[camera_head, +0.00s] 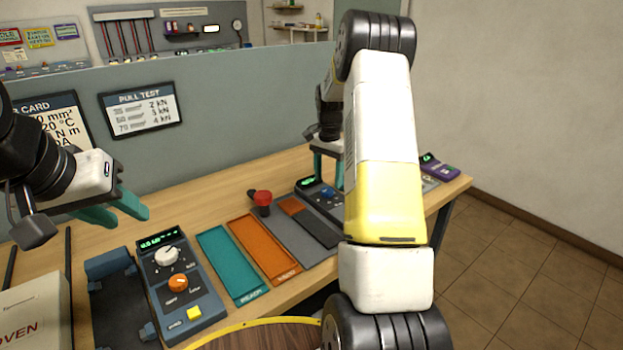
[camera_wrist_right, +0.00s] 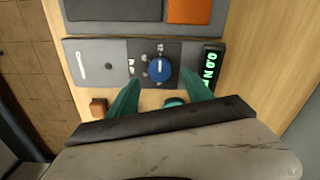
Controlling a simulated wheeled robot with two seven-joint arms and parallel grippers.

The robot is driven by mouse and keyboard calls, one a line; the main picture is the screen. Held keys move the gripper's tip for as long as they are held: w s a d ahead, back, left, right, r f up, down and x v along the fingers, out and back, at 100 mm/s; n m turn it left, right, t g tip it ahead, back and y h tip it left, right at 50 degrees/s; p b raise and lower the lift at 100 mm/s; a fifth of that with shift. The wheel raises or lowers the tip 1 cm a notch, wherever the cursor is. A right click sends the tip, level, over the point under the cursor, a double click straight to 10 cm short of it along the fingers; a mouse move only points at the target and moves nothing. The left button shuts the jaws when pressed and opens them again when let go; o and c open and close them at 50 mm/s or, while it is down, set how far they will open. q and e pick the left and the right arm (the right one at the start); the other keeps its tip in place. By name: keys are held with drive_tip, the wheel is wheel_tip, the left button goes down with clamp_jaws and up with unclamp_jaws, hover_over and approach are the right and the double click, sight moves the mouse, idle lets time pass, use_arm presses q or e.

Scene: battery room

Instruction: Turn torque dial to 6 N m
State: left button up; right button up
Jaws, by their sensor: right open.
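The torque unit shows in the right wrist view as a grey panel (camera_wrist_right: 102,62) with a blue dial (camera_wrist_right: 159,70) and a green-lit display (camera_wrist_right: 209,68) that seems to read 0.0 N, partly cut off. In the head view its display (camera_head: 308,182) and blue dial (camera_head: 327,191) show beside my right arm, which hides part of the unit. My right gripper (camera_wrist_right: 161,78) is open, its teal fingertips on either side of the dial in the wrist view; I cannot tell if they touch it. My left gripper (camera_head: 128,216) is open and empty, above the bench at the left.
A blue control box (camera_head: 182,290) with white and orange knobs stands at the left front. Teal (camera_head: 232,262) and orange (camera_head: 265,250) trays lie mid-bench near a red button (camera_head: 262,198). A purple device (camera_head: 440,167) sits at the bench's right end. A grey partition (camera_head: 220,95) stands behind.

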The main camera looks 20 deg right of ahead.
sight(327, 190)
drive_tip(key=shift+f, duration=2)
clamp_jaws()
